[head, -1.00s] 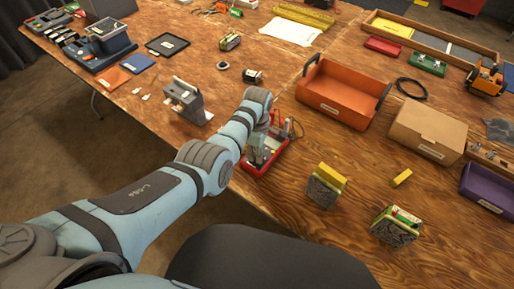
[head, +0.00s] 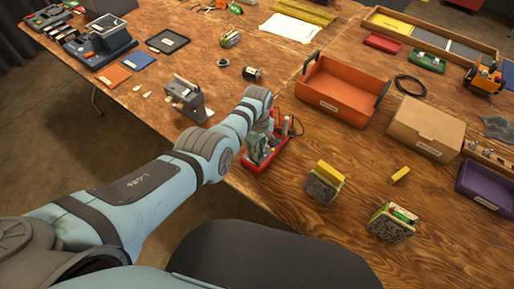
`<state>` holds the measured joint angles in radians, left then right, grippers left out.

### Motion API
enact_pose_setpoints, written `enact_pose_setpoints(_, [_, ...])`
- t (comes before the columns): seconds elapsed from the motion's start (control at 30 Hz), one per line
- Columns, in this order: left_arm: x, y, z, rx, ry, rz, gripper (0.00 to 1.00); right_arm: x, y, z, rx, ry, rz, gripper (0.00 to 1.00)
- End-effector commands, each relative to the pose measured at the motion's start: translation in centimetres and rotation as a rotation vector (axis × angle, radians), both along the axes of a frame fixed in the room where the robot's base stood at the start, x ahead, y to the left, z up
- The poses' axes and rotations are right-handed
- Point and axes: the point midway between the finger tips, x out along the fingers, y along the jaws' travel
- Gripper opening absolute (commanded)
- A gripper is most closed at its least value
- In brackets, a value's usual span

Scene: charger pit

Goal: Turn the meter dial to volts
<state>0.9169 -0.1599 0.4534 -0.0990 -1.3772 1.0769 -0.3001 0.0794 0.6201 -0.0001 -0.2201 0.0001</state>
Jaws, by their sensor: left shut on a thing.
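The meter (head: 279,152) is a red-edged unit lying near the table's front edge, just right of my left arm's end. Red and dark upright parts stand at its back. My left gripper (head: 258,148) is down over the meter, shut on its dial. The dial and the fingertips are mostly hidden by the gripper and wrist, so the dial's setting cannot be read. My right gripper is not in view.
A grey device (head: 188,99) stands left of my left wrist. Bare wood lies between.

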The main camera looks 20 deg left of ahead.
Motion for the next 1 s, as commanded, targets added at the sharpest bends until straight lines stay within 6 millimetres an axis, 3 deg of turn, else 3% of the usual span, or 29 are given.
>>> enact_pose_setpoints(0.3, [0.0,0.0,0.0,0.000,-0.001,0.000,0.00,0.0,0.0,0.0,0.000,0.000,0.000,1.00])
enact_pose_setpoints(0.33, [0.0,0.0,0.0,0.000,-0.001,0.000,0.26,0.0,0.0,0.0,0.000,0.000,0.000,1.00])
enact_pose_setpoints(0.43, [0.0,0.0,0.0,-0.001,-0.001,0.000,0.42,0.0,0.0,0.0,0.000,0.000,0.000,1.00])
enact_pose_setpoints(0.8, [0.1,0.0,0.3,-0.001,-0.001,0.000,0.42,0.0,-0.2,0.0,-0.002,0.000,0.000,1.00])
enact_pose_setpoints(0.97, [0.0,-0.1,2.3,-0.002,-0.004,0.000,0.42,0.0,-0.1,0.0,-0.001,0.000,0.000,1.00])
enact_pose_setpoints(1.0, [0.2,-0.1,3.4,-0.002,-0.007,0.000,0.42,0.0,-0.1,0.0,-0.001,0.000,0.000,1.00])
